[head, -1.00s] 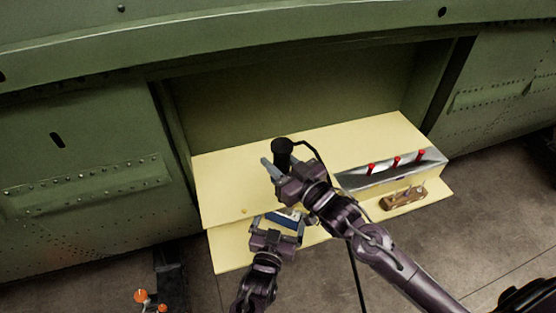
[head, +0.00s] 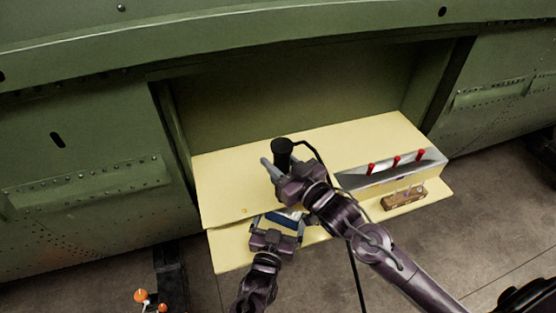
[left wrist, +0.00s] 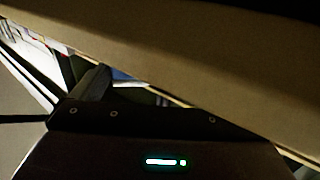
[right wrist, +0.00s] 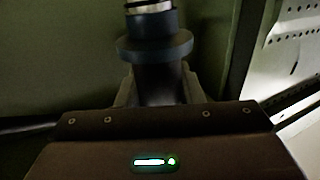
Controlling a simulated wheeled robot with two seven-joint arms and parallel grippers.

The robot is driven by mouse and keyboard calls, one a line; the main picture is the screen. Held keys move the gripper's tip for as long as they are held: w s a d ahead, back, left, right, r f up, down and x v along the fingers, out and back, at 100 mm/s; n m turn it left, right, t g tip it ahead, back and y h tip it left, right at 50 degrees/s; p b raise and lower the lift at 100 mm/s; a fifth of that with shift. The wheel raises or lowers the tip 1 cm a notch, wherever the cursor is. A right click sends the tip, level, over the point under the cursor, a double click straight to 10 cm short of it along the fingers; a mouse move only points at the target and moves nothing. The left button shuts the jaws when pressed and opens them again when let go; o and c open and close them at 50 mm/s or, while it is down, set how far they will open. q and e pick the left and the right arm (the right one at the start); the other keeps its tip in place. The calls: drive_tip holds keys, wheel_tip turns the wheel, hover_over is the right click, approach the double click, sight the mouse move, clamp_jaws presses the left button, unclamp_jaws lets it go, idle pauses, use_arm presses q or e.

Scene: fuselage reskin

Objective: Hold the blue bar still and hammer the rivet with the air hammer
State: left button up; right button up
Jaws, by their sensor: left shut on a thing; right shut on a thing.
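My right gripper (head: 285,175) is shut on the black air hammer (head: 282,152), which stands upright over the cream panel. The hammer's dark body and collar also show in the right wrist view (right wrist: 155,50). My left gripper (head: 275,225) is lower, shut on the blue bar (head: 284,218) at the panel's front edge. The bar shows only in part. In the left wrist view a bluish sliver of the bar (left wrist: 122,76) shows beyond the jaw, below the panel. A small rivet-like dot (head: 244,211) is on the panel, left of the hammer. The hammer's tip is hidden by my right gripper.
The cream panel (head: 225,180) spans the opening in the green fuselage (head: 75,120). A metal block with several red-topped pins (head: 350,181) and a brown holder (head: 404,197) stand at right. The hammer's black hose (head: 357,275) hangs down past the panel. Orange-topped objects (head: 141,296) are at lower left.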

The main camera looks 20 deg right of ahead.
sight(282, 144)
use_arm(q)
drive_tip(key=shift+d+r, duration=0.1)
drive_tip(key=shift+r, duration=0.05)
use_arm(e)
drive_tip(key=shift+s+a+f, duration=0.1)
drive_tip(key=shift+f, duration=0.2)
drive_tip(key=shift+r, duration=3.4)
use_arm(q)
drive_tip(key=o, duration=1.4)
drive_tip(key=v, duration=1.2)
